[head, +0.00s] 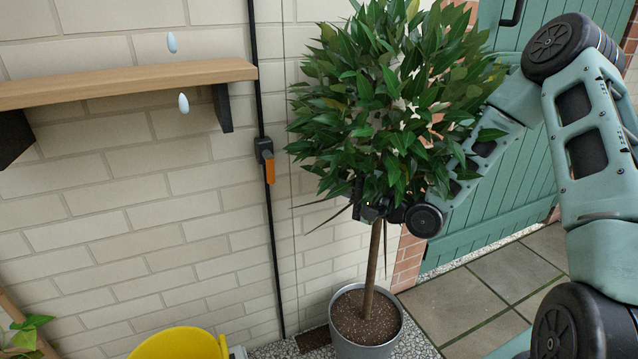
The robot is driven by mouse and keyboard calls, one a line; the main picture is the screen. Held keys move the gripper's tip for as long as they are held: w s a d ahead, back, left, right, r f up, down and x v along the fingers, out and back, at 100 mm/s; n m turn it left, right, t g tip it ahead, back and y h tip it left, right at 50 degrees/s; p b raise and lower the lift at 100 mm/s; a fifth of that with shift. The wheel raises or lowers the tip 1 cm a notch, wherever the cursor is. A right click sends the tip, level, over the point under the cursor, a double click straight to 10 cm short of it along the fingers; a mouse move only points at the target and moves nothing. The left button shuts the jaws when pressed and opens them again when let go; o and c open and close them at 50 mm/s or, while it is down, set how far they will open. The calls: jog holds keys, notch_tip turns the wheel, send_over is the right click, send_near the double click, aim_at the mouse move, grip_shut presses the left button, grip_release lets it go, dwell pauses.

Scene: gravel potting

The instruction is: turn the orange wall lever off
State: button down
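The orange wall lever (269,170) hangs straight down from a small black box (264,149). The box sits on a thin black pipe or cable that runs down the pale brick wall, just right of the shelf's end. My gripper (362,198) is to the right of the lever, clearly apart from it, at the lower part of the potted tree's leaves. Leaves and the dark wrist hide most of its fingers, so I cannot tell whether it is open or shut.
A leafy tree (390,95) in a grey pot (345,345) crowds my forearm. A wooden shelf (130,82) juts out left of the lever. Pale blue ovals (172,43) show near it. A yellow container (175,345) stands below. Wall between lever and tree is bare.

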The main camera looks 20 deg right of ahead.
aim_at(274, 180)
jog(key=s+a+b+x, duration=0.1)
jog(key=a+x, duration=0.1)
jog(key=x, duration=0.9)
jog(key=shift+a, duration=0.25)
jog(key=shift+s+a+f+m+t+b, duration=0.1)
jog(key=shift+a+f+m+t+b, duration=0.15)
jog(key=shift+m+t+b, duration=0.25)
jog(key=m+t, duration=0.1)
jog(key=m, duration=0.1)
jog(key=a+f+m+b, duration=0.1)
jog(key=shift+a+m+t+y, duration=0.25)
jog(key=shift+m+t+y, duration=0.05)
jog(key=shift+m+t, duration=0.1)
jog(key=a+m+t+h+b, duration=0.1)
jog(key=m+t+h+b, duration=0.1)
jog(key=m, duration=0.4)
jog(key=a+r+m+t+h+b, duration=0.1)
jog(key=a+m+t+h+b, duration=0.1)
jog(key=m, duration=0.4)
jog(key=a+r+m+t+h+b, duration=0.1)
jog(key=a+m+t+h+b, duration=0.1)
jog(key=m+t+h+b, duration=0.1)
jog(key=shift+a+r+m+h+b, duration=0.15)
jog(key=shift+m+h+b, duration=0.2)
jog(key=shift+m+h, duration=0.35)
jog(key=shift+a+f+m+h+b, duration=0.1)
jog(key=shift+m+h+b, duration=0.2)
jog(key=shift+m+h, duration=0.4)
jog(key=shift+a+r, duration=0.1)
jog(key=shift+r, duration=0.05)
